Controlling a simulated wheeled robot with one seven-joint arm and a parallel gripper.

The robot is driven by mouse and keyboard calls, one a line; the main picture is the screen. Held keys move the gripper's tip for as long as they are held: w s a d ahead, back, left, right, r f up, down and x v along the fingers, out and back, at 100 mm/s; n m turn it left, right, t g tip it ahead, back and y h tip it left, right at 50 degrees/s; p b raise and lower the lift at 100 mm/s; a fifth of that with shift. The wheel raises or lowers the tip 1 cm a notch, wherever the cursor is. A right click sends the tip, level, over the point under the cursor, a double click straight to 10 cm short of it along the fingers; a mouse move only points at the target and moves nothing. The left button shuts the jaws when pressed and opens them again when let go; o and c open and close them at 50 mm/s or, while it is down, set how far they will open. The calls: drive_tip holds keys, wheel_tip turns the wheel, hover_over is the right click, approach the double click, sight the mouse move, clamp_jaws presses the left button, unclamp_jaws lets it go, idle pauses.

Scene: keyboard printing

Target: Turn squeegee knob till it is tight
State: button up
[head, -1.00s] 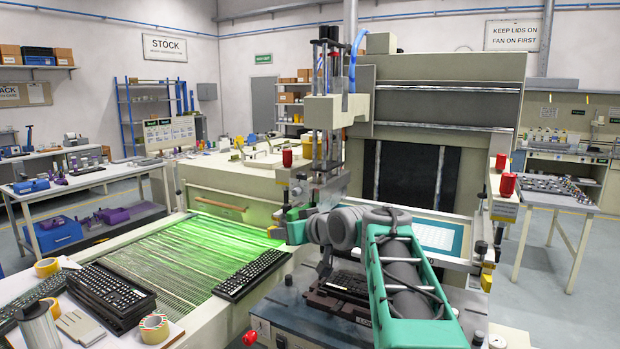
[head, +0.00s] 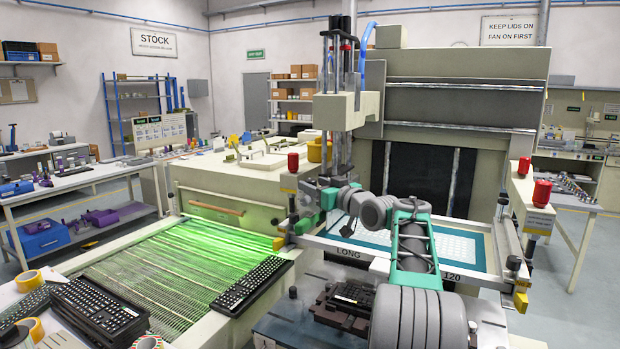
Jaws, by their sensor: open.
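The squeegee carriage (head: 347,112) of the printing machine hangs on upright rods in the middle of the head view. My gripper (head: 303,211) is at its lower left, by the left end of the screen frame (head: 365,258). Its jaws are small here and partly lost against the grey metal parts. My wrist and green-and-grey arm cover much of the carriage's lower end. I cannot make out the squeegee knob; it may be hidden there. I cannot tell whether my gripper touches it.
Red knobs stand left (head: 293,162) and right (head: 542,193) of the screen. A dark fixture (head: 345,306) sits below the screen. More keyboards (head: 98,311) lie at the left front.

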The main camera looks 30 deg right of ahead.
drive_tip(key=shift+w, duration=0.95)
drive_tip(key=shift+a, duration=0.1)
clamp_jaws()
drive_tip(key=shift+r, duration=0.15)
